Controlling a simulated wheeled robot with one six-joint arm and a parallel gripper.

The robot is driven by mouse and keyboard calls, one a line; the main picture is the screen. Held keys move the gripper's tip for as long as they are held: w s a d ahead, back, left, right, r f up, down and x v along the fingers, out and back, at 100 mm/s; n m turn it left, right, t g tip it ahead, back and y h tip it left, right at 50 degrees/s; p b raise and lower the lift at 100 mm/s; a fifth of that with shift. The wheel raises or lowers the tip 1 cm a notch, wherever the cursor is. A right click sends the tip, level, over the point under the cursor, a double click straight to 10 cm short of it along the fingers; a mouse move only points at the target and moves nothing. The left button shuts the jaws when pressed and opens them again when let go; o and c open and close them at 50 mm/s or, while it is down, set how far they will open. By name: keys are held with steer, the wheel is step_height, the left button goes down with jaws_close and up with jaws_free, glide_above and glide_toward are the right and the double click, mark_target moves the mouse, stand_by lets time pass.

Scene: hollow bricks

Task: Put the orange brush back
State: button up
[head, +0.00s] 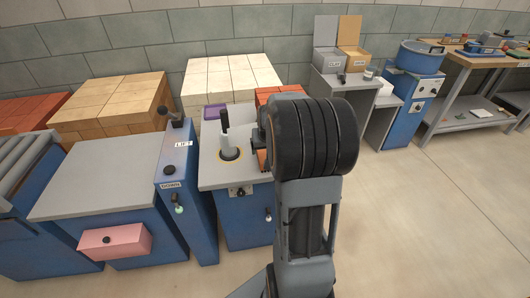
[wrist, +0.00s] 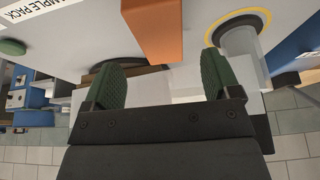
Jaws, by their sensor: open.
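In the wrist view the two green finger pads of my gripper (wrist: 160,78) are apart, with nothing visibly clamped between them. A plain orange block-like piece (wrist: 154,30) lies just beyond the fingertips; it looks like the orange brush, but its bristles cannot be made out. In the head view a small orange patch (head: 263,160) shows beside my arm on the grey-topped blue cabinet (head: 213,178). My arm hides most of that spot and most of the gripper there.
A white post with a black handle (head: 228,143) stands in a yellow ring left of my arm; the ring (wrist: 266,17) shows close to the right finger in the wrist view. A lever panel (head: 178,160) stands further left. The floor at right (head: 440,220) is clear.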

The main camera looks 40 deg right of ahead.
steer(key=d+v, duration=0.1)
steer(key=v, duration=0.4)
steer(key=s+a+n, duration=0.1)
steer(key=s+a, duration=0.3)
steer(key=a, duration=0.3)
steer(key=s+a+n+y, duration=0.1)
steer(key=s+a+n, duration=0.1)
steer(key=s+a, duration=0.3)
steer(key=s+a+n+g+y, duration=0.1)
steer(key=s+a, duration=0.3)
steer(key=a, duration=0.6)
steer(key=shift+s+a+r+n, duration=0.2)
steer(key=shift+r+n, duration=0.15)
steer(key=shift+n, duration=0.25)
